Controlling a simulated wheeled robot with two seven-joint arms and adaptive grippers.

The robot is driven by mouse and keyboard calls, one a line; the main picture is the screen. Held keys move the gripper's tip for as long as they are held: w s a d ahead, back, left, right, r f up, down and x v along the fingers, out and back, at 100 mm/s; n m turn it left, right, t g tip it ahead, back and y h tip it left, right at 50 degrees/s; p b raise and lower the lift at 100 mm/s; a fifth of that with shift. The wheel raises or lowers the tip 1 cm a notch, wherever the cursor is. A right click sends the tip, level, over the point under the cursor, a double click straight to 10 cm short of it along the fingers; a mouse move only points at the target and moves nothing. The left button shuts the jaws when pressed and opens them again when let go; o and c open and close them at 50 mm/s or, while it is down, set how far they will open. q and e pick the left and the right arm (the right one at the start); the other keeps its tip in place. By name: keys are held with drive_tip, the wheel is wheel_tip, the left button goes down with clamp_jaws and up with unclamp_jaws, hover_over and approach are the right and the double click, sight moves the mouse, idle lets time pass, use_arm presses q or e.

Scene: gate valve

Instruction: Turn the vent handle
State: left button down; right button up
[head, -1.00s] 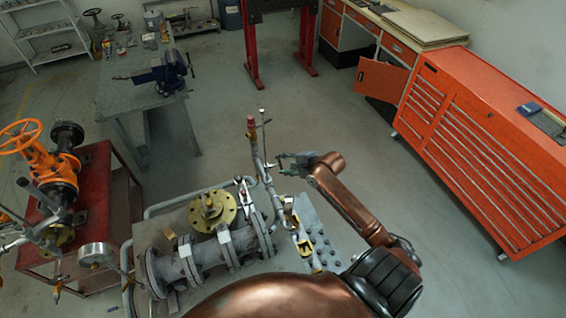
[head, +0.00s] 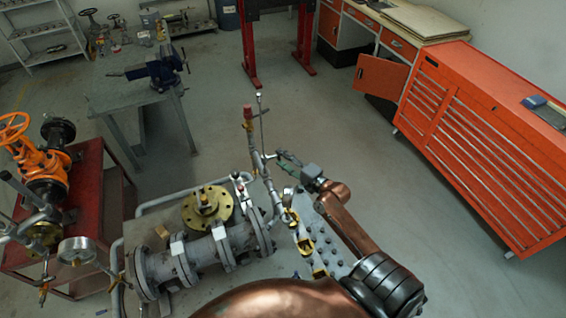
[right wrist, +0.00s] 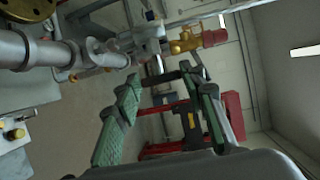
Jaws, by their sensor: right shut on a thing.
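The slim vent pipe (head: 255,150) with a red-capped fitting (head: 248,113) stands upright beside the flanged grey pipework. A short dark bar, seemingly the vent handle (right wrist: 166,77), spans between my fingertips in the right wrist view. My right gripper (head: 279,157) reaches the vent pipe from its right side. Its green-padded fingers show in the right wrist view (right wrist: 164,84), shut on the handle though a gap shows between them. The red-capped brass fitting (right wrist: 200,41) lies just beyond the fingertips there. The handle is too small to make out in the head view. My left gripper is out of view.
The flanged pipe assembly (head: 205,255) with a brass flange (head: 207,206) fills the near middle. A pressure gauge (head: 77,251) and orange handwheel valve (head: 38,160) stand at left. A red tool cabinet (head: 490,140) stands at right. The floor between is clear.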

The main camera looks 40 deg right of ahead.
idle(0.4)
drive_tip(key=o, duration=1.2)
drive_tip(key=shift+w, duration=0.1)
drive_tip(key=shift+c, duration=0.2)
drive_tip(key=s+d, duration=0.1)
drive_tip(key=s, duration=1.1)
drive_tip(key=shift+r, duration=0.45)
